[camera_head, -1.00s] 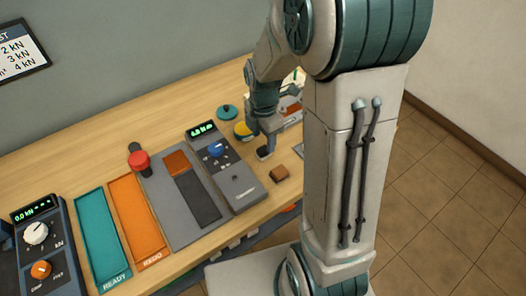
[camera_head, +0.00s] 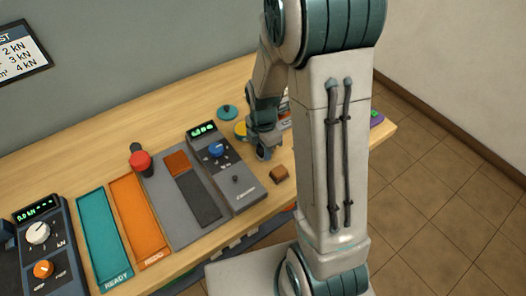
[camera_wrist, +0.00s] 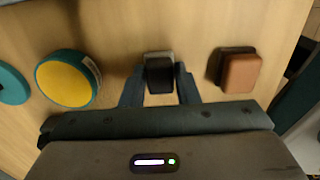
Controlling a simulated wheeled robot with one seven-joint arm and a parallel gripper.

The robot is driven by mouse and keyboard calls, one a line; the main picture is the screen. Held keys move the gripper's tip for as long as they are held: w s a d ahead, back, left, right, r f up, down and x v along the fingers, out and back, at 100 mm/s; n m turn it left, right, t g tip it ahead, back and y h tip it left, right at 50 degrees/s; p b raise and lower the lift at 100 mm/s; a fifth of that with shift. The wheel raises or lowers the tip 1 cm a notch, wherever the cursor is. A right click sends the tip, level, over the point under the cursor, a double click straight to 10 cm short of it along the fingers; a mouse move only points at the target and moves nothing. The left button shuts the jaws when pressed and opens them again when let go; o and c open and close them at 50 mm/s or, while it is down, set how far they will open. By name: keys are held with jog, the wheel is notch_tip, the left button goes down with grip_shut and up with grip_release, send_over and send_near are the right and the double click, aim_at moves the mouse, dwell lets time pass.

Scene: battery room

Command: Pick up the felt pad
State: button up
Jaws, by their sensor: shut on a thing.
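A small dark grey block with a lighter grey far edge, which I take as the felt pad (camera_wrist: 160,78), sits between my fingertips in the wrist view. My gripper (camera_wrist: 160,86) is shut on it, with one finger at each side. In the head view my gripper (camera_head: 263,152) is low over the right part of the wooden bench, and the pad is hard to make out there. I cannot tell whether the pad touches the bench.
A brown block (camera_wrist: 240,72) lies just right of my gripper. A yellow-topped teal disc (camera_wrist: 68,79) lies to its left, with a teal knobbed disc (camera_head: 227,112) behind. A grey meter unit (camera_head: 226,168), an orange tray (camera_head: 140,222) and a teal tray (camera_head: 103,235) stand farther left.

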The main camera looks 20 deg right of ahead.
jog(key=shift+r, duration=0.8)
notch_tip(320, 180, up, 3)
jog(key=shift+w+f+b, duration=0.1)
jog(key=shift+f+b, duration=0.05)
jog(key=shift+b, duration=0.15)
jog(key=s+d+r, duration=0.1)
jog(key=d+r, duration=0.2)
jog(key=d, duration=0.2)
jog(key=s+d+r+b, duration=0.1)
jog(key=d+r, duration=0.2)
jog(key=d, duration=0.3)
jog(key=shift+s+d+r, duration=0.2)
jog(key=shift+s+r, duration=0.2)
jog(key=o, duration=0.4)
jog(key=c, duration=0.3)
